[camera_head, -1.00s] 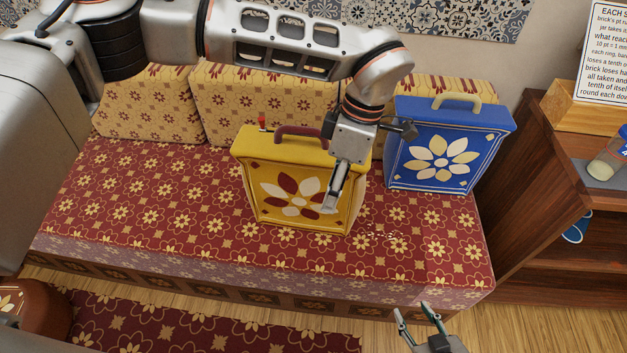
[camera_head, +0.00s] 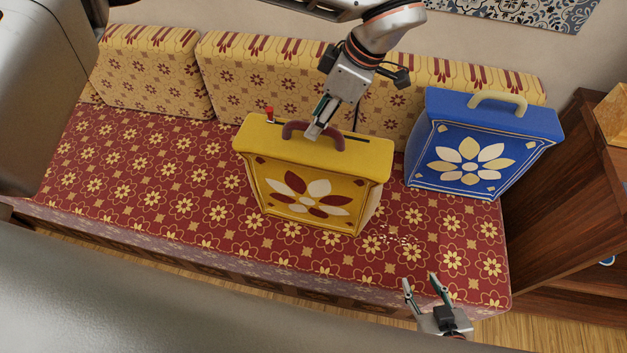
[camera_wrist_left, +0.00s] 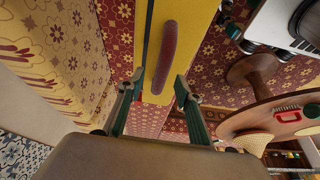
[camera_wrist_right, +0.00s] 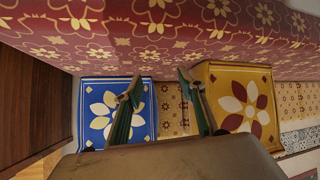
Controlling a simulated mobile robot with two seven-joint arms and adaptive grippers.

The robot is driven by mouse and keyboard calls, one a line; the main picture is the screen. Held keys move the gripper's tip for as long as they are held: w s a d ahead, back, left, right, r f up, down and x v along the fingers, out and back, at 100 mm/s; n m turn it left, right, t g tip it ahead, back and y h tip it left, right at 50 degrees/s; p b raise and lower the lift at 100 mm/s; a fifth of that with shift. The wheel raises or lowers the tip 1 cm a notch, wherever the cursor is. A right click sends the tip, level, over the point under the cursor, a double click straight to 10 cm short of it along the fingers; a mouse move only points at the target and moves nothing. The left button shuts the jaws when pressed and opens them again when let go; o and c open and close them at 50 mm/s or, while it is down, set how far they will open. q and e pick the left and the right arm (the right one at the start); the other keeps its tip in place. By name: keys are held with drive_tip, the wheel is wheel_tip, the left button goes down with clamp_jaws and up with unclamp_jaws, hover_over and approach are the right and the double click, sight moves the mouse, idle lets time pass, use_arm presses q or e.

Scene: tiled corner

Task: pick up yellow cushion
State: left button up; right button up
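The yellow cushion (camera_head: 260,150) looks like a box-shaped bag with a white and red flower on its front and a dark red handle (camera_head: 327,137) on top. It stands upright on the red flowered bench. My left gripper (camera_head: 320,122) is over its top at the handle. In the left wrist view its fingers (camera_wrist_left: 158,88) are open, one on each side of the line of the handle (camera_wrist_left: 167,50); contact cannot be told. My right gripper (camera_head: 426,287) is open and empty near the bench's front edge. The right wrist view shows the yellow cushion (camera_wrist_right: 219,80) beyond its fingers.
A blue bag-like cushion (camera_head: 420,155) with a cream handle stands to the right of the yellow one. Patterned back cushions (camera_head: 150,75) line the wall behind. The red bench (camera_head: 150,190) is clear to the left. A wooden shelf (camera_head: 560,220) stands at the right.

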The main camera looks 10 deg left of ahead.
use_arm(q)
drive_tip(key=x, duration=0.3)
drive_tip(key=shift+s+a+f, duration=0.1)
drive_tip(key=shift+f, duration=0.1)
clamp_jaws()
drive_tip(key=shift+r, duration=0.1)
